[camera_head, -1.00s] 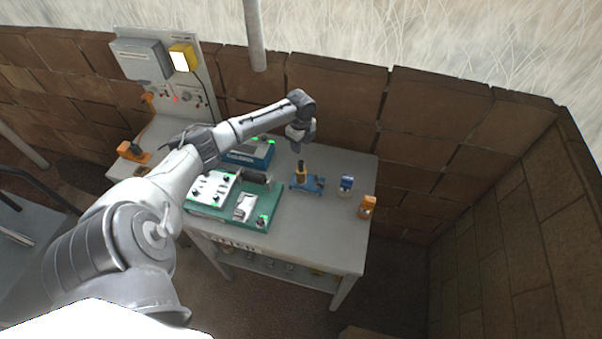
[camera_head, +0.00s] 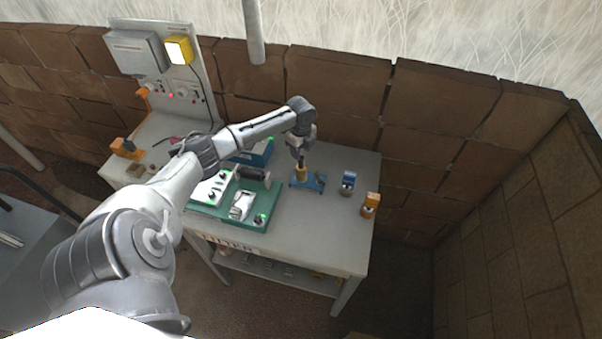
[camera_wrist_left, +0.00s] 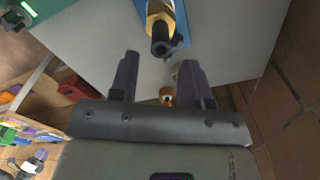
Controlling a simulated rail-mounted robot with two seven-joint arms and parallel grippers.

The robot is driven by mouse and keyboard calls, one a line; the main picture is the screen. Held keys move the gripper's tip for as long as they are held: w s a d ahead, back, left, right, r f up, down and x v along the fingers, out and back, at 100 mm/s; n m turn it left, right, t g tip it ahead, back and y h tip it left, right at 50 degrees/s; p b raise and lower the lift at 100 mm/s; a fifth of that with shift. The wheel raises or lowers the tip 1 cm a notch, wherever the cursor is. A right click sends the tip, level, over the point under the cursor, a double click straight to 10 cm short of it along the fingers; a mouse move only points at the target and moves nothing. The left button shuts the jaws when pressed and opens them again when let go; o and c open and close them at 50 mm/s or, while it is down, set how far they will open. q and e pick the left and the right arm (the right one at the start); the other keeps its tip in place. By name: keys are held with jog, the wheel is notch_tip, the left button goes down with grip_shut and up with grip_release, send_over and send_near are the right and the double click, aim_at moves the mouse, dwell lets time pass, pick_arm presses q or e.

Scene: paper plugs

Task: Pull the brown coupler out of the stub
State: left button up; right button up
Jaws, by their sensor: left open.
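The brown coupler (camera_head: 300,174) stands upright on a blue stand (camera_head: 314,184) on the table. In the left wrist view the brass-brown coupler (camera_wrist_left: 160,12) with a black end shows at the top, in front of the blue stand (camera_wrist_left: 182,28). My left gripper (camera_head: 300,160) is close above the coupler in the head view. In the left wrist view its open fingers (camera_wrist_left: 156,78) are apart with nothing between them, and the coupler lies beyond their tips. The stub's joint with the coupler is too small to make out. My right gripper is not in view.
A green board (camera_head: 229,212) with white parts lies left of the stand, and a blue box (camera_head: 258,153) is behind it. The table front (camera_head: 300,230) is clear.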

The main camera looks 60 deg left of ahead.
aim_at(301, 168)
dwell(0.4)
pick_arm(q)
jog(key=shift+f, duration=0.15)
jog(key=shift+f, duration=0.3)
jog(key=shift+f+b, duration=0.7)
jog(key=shift+f, duration=0.9)
jog(key=shift+c, duration=0.3)
grip_shut()
